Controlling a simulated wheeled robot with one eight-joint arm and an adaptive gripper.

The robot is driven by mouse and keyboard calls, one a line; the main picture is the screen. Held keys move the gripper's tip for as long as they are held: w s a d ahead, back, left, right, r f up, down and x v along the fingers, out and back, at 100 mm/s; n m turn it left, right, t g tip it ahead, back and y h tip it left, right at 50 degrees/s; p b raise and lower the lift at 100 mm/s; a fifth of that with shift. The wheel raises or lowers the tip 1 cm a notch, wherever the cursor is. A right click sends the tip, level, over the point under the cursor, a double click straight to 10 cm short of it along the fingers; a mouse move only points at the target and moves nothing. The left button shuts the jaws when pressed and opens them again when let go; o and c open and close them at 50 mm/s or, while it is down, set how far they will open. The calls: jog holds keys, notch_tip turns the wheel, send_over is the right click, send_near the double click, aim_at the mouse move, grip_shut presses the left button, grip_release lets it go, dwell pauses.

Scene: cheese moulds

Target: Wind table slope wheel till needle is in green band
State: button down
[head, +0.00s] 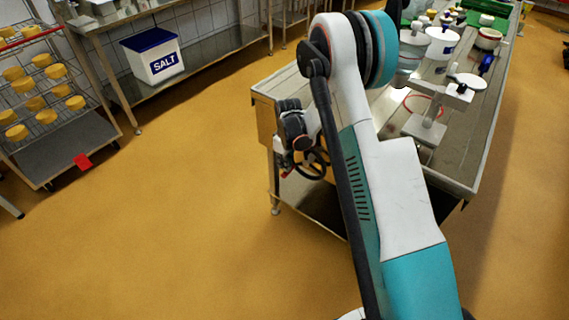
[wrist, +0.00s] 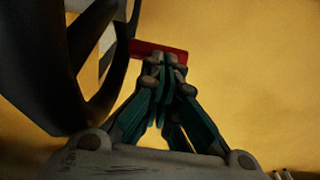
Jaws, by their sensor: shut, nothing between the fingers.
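The dark slope wheel (head: 325,168) is at the near left end of the long table (head: 462,182), below its top. In the wrist view the wheel's thick black rim and spokes (wrist: 38,95) fill the left side, close to my gripper. My gripper (wrist: 162,62) is shut and empty, its fingertips together to the right of the rim. A red piece (wrist: 179,52) shows behind the fingertips; I cannot tell whether it touches them. In the head view my arm hides most of the gripper. The needle and green band are not visible.
White moulds and fittings, including a white pot (head: 441,43), stand on the table. A salt bin (head: 152,55) stands on a steel bench behind. The yellow floor at left is clear.

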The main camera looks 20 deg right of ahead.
jog(key=s+r+m+t+p, duration=0.1)
jog(key=s+r+p, duration=0.15)
jog(key=r, duration=1.05)
jog(key=s+r+p, duration=0.2)
jog(key=r+p, duration=0.1)
jog(key=r, duration=0.9)
jog(key=s+r+m+t, duration=0.2)
jog(key=s+r, duration=0.7)
jog(key=r, duration=0.1)
jog(key=s+r+m+t, duration=0.2)
jog(key=s, duration=0.7)
jog(key=s+r+m+t, duration=0.1)
jog(key=s+r+m, duration=0.1)
jog(key=s, duration=0.8)
jog(key=shift+a+r+t, duration=0.25)
jog(key=shift+r+t, duration=0.05)
jog(key=shift+t, duration=0.1)
